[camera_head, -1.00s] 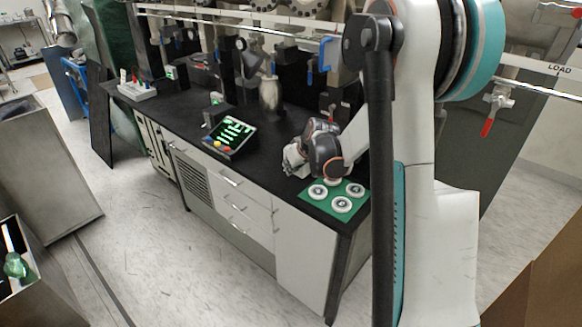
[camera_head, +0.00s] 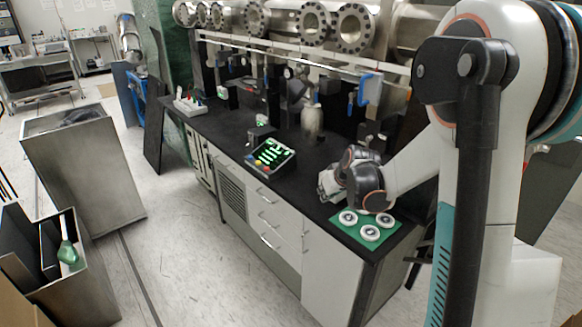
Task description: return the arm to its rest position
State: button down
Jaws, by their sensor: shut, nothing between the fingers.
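My arm is in the right half of the head view, with its white and teal upper links close to the camera. Its forearm (camera_head: 410,172) reaches left over the right end of the black-topped bench. My gripper (camera_head: 328,187) is at the far end, beyond the dark wrist joint (camera_head: 366,186), above or near the bench top. It is shut, with nothing seen held. The fingertips are small and partly hidden by the wrist, so their gap to the bench cannot be told.
A lit control panel (camera_head: 271,155) and a metal bottle (camera_head: 312,122) stand on the bench (camera_head: 222,128). Flanged pipes (camera_head: 313,22) run behind. Open metal bins (camera_head: 85,165) stand left; the floor between is clear.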

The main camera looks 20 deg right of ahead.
jog(key=s+a+r, duration=1)
jog(key=a+r, duration=0.3)
jog(key=a, duration=0.1)
jog(key=s+a, duration=0.3)
jog(key=s, duration=1.7)
jog(key=shift+f, duration=0.4)
